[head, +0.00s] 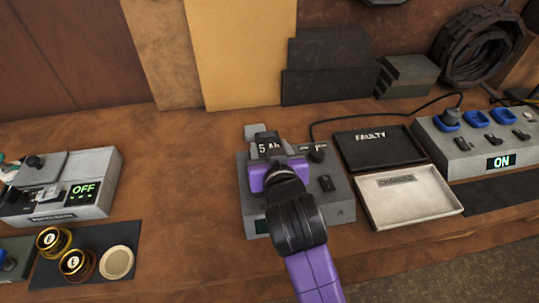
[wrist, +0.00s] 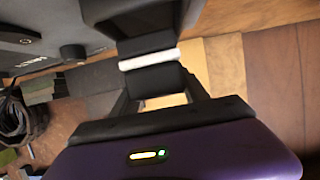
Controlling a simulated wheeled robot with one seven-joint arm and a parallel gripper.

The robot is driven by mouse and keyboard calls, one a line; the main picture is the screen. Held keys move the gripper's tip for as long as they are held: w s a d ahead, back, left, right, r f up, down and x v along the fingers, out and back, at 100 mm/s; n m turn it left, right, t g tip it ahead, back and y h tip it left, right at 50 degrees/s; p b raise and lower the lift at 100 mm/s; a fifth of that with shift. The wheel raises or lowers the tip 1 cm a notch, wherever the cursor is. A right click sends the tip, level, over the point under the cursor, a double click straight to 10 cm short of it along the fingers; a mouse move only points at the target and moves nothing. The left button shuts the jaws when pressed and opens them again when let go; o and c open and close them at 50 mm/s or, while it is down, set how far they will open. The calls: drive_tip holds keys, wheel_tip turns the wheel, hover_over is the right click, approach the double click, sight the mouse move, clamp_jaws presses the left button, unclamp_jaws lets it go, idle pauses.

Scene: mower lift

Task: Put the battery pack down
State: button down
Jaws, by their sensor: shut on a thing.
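The battery pack (head: 268,147) is dark with a "5 Ah" label and shows at the tip of my purple arm in the head view. My gripper (head: 275,165) is shut on it, over the grey bench unit (head: 340,208). I cannot tell whether the pack touches the unit. In the wrist view a dark block with a white band, likely the pack (wrist: 150,62), sits between the fingers of my gripper (wrist: 158,85). The gripper and arm hide the pack's lower part and much of the unit's front.
A black tray marked "FAULTY" (head: 360,152) and a pale tray (head: 415,211) lie right of the unit. A grey strip reading "ON" (head: 462,158) stands farther right. A box reading "OFF" (head: 85,205) stands left. Bare bench (head: 185,185) lies between.

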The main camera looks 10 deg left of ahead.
drive_tip(key=shift+f, duration=1.2)
drive_tip(key=shift+f, duration=0.4)
drive_tip(key=c, duration=0.6)
unclamp_jaws()
drive_tip(key=shift+r, duration=0.25)
drive_tip(key=shift+s+r, duration=0.15)
drive_tip(key=shift+s, duration=0.05)
drive_tip(key=v, duration=1.1)
drive_tip(key=shift+s+r, duration=0.15)
drive_tip(key=shift+s, duration=0.1)
